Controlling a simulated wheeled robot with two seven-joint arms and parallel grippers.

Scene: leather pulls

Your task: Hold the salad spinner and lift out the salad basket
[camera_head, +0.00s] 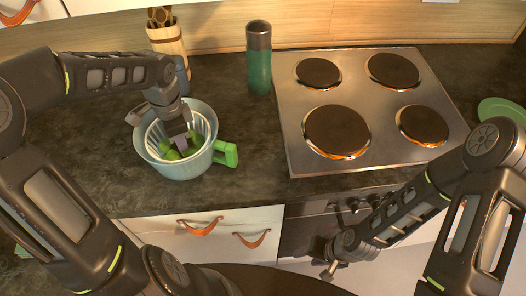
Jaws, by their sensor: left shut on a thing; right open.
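The salad spinner (168,171) is a pale blue translucent bowl with a green handle (226,154) on its right side. It stands upright on the dark counter. The white slatted salad basket (203,124) sits inside it, with green leaves (171,155) at the bottom. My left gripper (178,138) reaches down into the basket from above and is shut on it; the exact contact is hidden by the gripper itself. My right gripper (329,271) is open and empty, low in front of the oven, well away from the spinner.
A steel hob (378,106) with dark round plates lies right of the spinner. A green bottle (259,62) and a utensil holder (168,42) stand behind. A green plate (502,109) is at far right. Counter (254,140) between spinner and hob is clear.

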